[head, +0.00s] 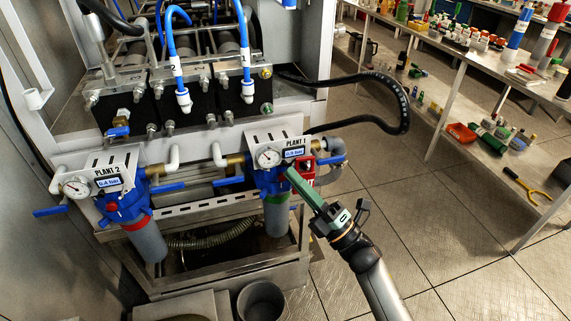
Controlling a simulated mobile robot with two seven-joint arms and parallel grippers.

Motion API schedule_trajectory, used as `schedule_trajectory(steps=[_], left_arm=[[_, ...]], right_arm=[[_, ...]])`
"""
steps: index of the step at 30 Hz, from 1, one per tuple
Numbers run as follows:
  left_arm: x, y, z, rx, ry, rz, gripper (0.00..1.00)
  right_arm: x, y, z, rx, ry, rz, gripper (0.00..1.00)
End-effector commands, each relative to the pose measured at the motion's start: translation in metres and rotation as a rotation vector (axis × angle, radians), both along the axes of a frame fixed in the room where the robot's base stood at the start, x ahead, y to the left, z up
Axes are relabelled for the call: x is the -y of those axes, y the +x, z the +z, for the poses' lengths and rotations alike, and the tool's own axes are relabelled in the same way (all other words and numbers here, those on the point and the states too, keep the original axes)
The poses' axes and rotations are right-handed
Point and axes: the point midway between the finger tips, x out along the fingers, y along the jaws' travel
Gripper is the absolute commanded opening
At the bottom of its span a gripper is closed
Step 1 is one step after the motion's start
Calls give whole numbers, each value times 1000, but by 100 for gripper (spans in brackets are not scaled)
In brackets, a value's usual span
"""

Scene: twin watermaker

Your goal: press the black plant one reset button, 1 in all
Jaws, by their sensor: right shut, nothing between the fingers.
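The plant 1 unit (297,142) is at the centre, with a white labelled panel, a round gauge (268,158) and a small blue display. Its blue filter head (266,179) sits below, over a green-banded grey bowl. I cannot make out the black reset button; it is too small or hidden by the fingers. My right gripper (290,171) comes from the lower right. Its long green fingers are shut and empty, with the tips close against the right side of the blue head, just under the panel. I cannot tell whether they touch. My left gripper is not in view.
The plant 2 unit (108,170) stands at left with its own gauge. Blue valve handles and a red part (306,168) lie close around the fingertips. A black hose (375,78) loops at the right. A loaded shelf (470,125) stands further right; tiled floor lies between.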

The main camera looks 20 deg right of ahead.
Motion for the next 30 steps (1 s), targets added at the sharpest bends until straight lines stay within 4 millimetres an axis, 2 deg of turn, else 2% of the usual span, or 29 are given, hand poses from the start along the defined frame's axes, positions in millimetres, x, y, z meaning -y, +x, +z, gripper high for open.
schedule_trajectory(steps=[16, 30], left_arm=[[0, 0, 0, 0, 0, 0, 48], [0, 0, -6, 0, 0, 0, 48]], right_arm=[[0, 0, 0, 0, 0, 0, 0], [0, 9, 0, 0, 0, 0, 0]])
